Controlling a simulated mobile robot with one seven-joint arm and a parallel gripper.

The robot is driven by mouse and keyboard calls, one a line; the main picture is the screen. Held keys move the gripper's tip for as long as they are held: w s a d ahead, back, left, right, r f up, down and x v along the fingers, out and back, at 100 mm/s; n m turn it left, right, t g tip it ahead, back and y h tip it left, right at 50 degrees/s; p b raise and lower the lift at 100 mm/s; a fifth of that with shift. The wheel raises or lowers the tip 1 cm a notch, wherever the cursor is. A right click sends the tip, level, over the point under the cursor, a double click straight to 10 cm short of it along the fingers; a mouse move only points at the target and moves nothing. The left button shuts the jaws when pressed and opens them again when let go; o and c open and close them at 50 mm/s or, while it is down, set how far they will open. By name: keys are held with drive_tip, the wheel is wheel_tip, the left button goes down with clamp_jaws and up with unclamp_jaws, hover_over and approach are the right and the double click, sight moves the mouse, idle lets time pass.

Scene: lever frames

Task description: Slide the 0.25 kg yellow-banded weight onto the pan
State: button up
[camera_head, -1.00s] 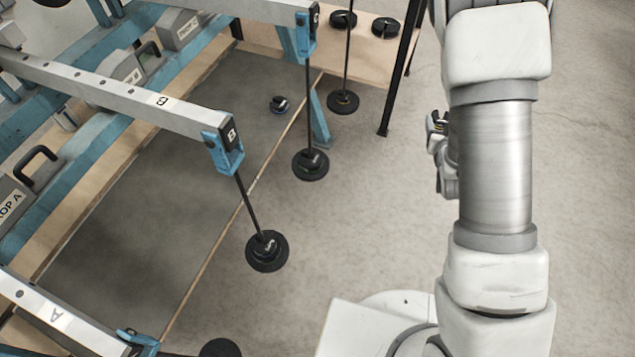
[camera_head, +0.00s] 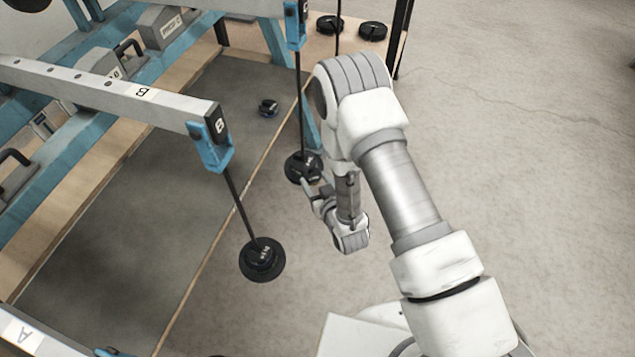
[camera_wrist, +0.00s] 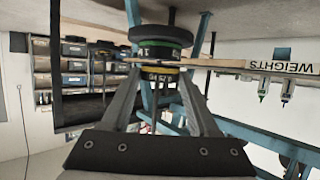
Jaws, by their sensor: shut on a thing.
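My gripper (camera_wrist: 160,92) is shut on the yellow-banded weight (camera_wrist: 160,77), a small dark disc seen between the fingers in the wrist view, which is upside down. In that view a green-banded weight (camera_wrist: 160,37) sits against a wider black pan (camera_wrist: 146,34). A narrow gap seems to part the yellow-banded weight from the green-banded one, so it appears held just over it. In the head view my gripper (camera_head: 312,184) is at the black pan (camera_head: 295,174) hanging on the far rod. The held weight is hard to make out there.
A nearer pan (camera_head: 262,270) with a weight hangs from beam B (camera_head: 110,92). A small dark weight (camera_head: 268,108) lies on the grey mat (camera_head: 130,215). Two black weights (camera_head: 330,24) (camera_head: 372,31) sit on the wooden shelf at the back. The floor at right is clear.

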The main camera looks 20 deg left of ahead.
sight(304, 158)
drive_tip(key=shift+w+a, duration=0.55)
drive_tip(key=shift+w, duration=0.2)
drive_tip(key=shift+w+a, duration=0.55)
drive_tip(key=shift+w, duration=0.2)
drive_tip(key=shift+w+a+b, duration=0.25)
drive_tip(key=shift+w+b, duration=0.1)
drive_tip(key=shift+w, duration=0.05)
drive_tip(key=shift+w+a+b, duration=0.3)
drive_tip(key=shift+w+a, duration=0.2)
drive_tip(key=shift+w, duration=0.2)
drive_tip(key=shift+w+a+b, duration=0.35)
drive_tip(key=shift+w+a, duration=0.05)
drive_tip(key=shift+w, duration=0.1)
idle(0.3)
drive_tip(key=shift+f+b, duration=0.45)
drive_tip(key=shift+b, duration=0.1)
idle(0.5)
drive_tip(key=o, duration=1.4)
